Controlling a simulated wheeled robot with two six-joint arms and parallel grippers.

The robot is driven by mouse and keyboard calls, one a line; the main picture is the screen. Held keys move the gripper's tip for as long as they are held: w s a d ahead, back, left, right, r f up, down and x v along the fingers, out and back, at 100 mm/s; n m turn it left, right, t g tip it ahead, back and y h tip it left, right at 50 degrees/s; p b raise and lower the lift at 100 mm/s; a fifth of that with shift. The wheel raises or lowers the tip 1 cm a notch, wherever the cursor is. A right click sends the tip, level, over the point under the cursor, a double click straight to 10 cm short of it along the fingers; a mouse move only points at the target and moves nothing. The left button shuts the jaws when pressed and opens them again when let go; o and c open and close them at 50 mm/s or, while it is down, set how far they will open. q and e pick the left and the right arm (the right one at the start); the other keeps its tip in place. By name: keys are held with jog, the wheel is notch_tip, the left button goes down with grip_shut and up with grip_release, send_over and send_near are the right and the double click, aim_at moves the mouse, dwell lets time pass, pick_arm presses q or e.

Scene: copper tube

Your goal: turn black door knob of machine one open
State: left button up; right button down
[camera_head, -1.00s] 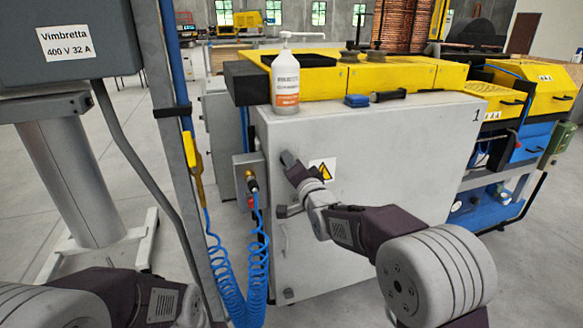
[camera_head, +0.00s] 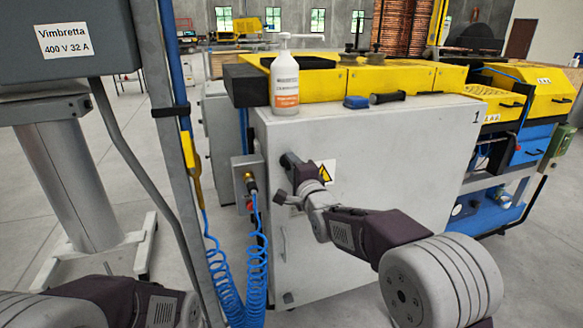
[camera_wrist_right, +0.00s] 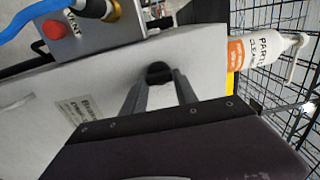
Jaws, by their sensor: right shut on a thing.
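Machine one is the light grey cabinet with a "1" on its corner (camera_head: 390,190), at the centre of the head view. The black door knob (camera_wrist_right: 158,72) shows as a dark round end between my right gripper's fingers in the right wrist view. My right gripper (camera_head: 289,160) is at the upper left of the cabinet front and hides the knob in the head view. Its fingers (camera_wrist_right: 160,88) are shut on the knob. The door looks closed. Only links of my left arm show at the bottom left; its gripper is out of view.
A control box (camera_head: 246,180) with a red button and coiled blue hose (camera_head: 240,270) is close left of my right gripper. A grey post (camera_head: 172,130) stands further left. A white bottle (camera_head: 285,80) and a blue-and-black tool (camera_head: 375,99) are on top of the cabinet.

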dwell(0.4)
jog(key=c, duration=1)
grip_release()
jog(key=shift+o, duration=0.2)
